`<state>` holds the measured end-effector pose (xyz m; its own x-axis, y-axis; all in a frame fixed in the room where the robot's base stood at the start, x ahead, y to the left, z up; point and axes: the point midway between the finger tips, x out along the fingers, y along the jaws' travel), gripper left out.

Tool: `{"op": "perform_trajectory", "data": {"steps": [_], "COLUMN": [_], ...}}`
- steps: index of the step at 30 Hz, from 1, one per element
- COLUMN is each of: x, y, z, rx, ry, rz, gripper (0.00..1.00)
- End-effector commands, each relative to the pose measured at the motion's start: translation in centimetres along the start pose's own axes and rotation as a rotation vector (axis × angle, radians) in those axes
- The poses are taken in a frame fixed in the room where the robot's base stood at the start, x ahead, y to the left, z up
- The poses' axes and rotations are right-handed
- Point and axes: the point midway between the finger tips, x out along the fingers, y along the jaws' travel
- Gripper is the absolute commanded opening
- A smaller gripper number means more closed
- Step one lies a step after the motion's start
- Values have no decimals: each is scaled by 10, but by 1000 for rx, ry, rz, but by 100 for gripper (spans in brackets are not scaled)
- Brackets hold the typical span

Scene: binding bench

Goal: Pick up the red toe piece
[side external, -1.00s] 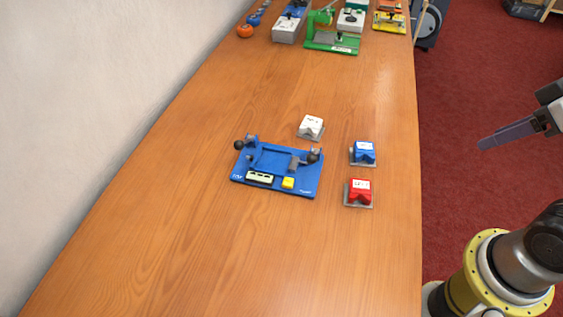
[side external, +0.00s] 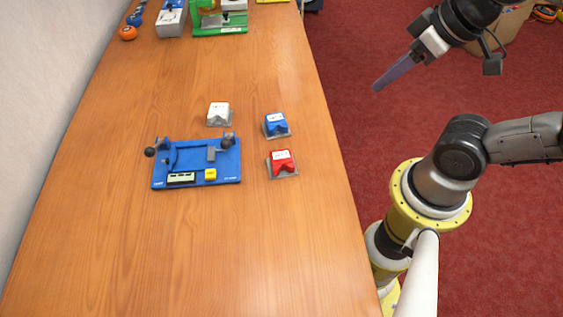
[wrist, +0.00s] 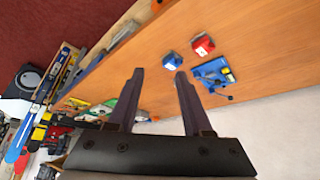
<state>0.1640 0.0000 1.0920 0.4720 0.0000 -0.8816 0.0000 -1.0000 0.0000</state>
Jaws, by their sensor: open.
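The red toe piece (side external: 281,161) sits on a small grey base on the bench, right of the blue fixture (side external: 196,163). It also shows in the wrist view (wrist: 202,45), beyond the fingertips and to their right. A blue piece (side external: 275,124) and a white piece (side external: 218,112) sit on similar bases behind it. My gripper (side external: 378,88) is off the bench's right side, over the red floor, well apart from the red piece. In the wrist view its two fingers (wrist: 159,74) are spread with nothing between them.
The wooden bench (side external: 200,250) is clear in front of the fixture and pieces. A green device (side external: 218,22), a grey-white box (side external: 171,22) and orange and blue round items (side external: 127,32) stand at the far end. A wall runs along the left.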

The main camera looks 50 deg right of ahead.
Motion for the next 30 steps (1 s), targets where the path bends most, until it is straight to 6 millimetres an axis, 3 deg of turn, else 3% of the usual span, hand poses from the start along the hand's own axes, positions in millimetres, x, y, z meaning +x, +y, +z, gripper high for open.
{"op": "perform_trajectory", "data": {"steps": [11,18,30], "x": [0,0,0], "y": [0,0,0], "z": [0,0,0], "rx": [0,0,52], "ry": [0,0,-1], "rz": [0,0,0], "gripper": [50,93,95]}}
